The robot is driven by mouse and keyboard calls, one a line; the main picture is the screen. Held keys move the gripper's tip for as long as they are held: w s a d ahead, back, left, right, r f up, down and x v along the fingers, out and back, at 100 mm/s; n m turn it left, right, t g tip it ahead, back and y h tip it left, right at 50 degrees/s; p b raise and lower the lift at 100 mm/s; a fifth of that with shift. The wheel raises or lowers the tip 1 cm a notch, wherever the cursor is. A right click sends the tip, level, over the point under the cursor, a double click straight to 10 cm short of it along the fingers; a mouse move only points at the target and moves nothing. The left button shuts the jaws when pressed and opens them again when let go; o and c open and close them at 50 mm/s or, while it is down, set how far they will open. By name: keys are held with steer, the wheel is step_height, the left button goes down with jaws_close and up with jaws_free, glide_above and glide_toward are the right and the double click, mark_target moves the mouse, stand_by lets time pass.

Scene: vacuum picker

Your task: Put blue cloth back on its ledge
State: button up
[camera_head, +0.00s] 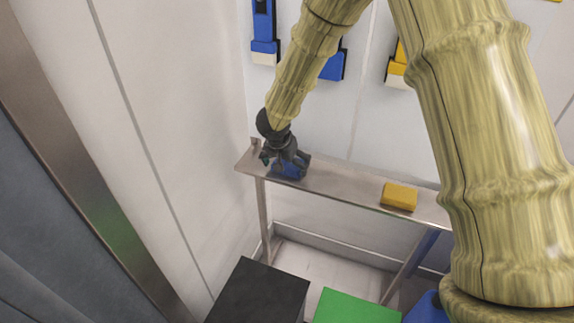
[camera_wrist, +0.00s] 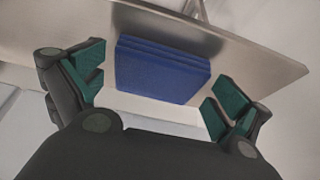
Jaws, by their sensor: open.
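The blue cloth (camera_head: 287,171) is a small folded block lying on the left part of the metal ledge (camera_head: 335,185). In the wrist view the blue cloth (camera_wrist: 160,70) sits on the ledge near its edge, with layered folds showing. My gripper (camera_head: 284,164) is right at the cloth and hides part of it in the head view. In the wrist view my gripper (camera_wrist: 152,98) is open, with one teal-padded finger to each side of the cloth. Gaps show between the pads and the cloth.
A yellow cloth (camera_head: 399,197) lies farther right on the same ledge. Blue and yellow tools hang on the white wall above. A black box (camera_head: 259,293) and a green box (camera_head: 354,307) stand below, in front of the ledge. A wall closes off the left side.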

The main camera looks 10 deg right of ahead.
steer(key=b+v, duration=0.1)
steer(key=v, duration=1)
steer(key=shift+s+r, duration=0.15)
steer(key=shift+r, duration=0.05)
